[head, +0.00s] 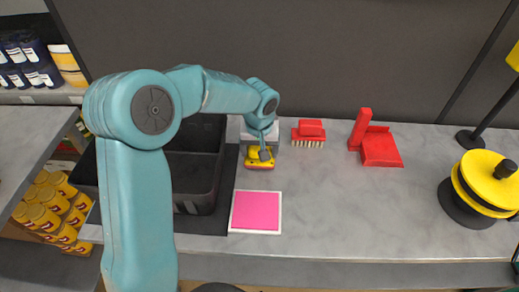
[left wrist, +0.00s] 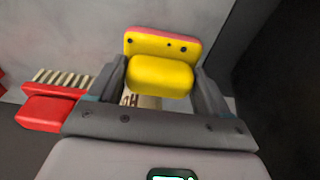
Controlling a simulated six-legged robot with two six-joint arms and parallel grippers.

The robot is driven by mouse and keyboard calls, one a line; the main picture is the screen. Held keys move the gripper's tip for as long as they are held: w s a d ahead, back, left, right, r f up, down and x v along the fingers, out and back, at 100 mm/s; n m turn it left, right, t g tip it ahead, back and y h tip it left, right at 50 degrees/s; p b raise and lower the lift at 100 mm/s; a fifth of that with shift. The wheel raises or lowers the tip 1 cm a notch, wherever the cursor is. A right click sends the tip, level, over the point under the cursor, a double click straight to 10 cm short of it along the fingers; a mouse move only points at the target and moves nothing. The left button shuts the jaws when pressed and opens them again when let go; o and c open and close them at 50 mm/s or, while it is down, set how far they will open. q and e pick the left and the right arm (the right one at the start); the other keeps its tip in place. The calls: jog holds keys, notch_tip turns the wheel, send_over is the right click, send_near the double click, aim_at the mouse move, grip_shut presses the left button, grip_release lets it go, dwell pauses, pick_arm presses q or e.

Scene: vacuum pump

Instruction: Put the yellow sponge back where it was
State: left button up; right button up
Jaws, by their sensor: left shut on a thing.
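The yellow sponge (head: 259,163) has a yellow body and a thin red-pink layer. In the head view it is at the counter beside the black basin, at the front of a pale grey holder (head: 246,131). My left gripper (head: 264,152) reaches down onto it from behind. In the left wrist view the sponge (left wrist: 160,75) sits between the two dark fingers of my left gripper (left wrist: 158,84), which is shut on it. I cannot tell whether the sponge touches the counter. My right gripper is not in view.
A red brush (head: 309,132) is just right of the sponge, with a red dustpan (head: 381,149) beyond it. A pink square with a white border (head: 256,212) lies in front. The black basin (head: 193,185) is left. Yellow discs (head: 487,178) stand far right. The middle counter is clear.

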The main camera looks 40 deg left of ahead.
aim_at(259, 162)
pick_arm(q)
jog(key=shift+f, duration=0.35)
jog(key=shift+f, duration=0.15)
jog(key=o, duration=0.9)
jog(key=shift+o, duration=0.2)
notch_tip(259, 162, up, 12)
jog(key=s+d, duration=0.1)
jog(key=shift+s, duration=0.25)
jog(key=shift+s, duration=0.1)
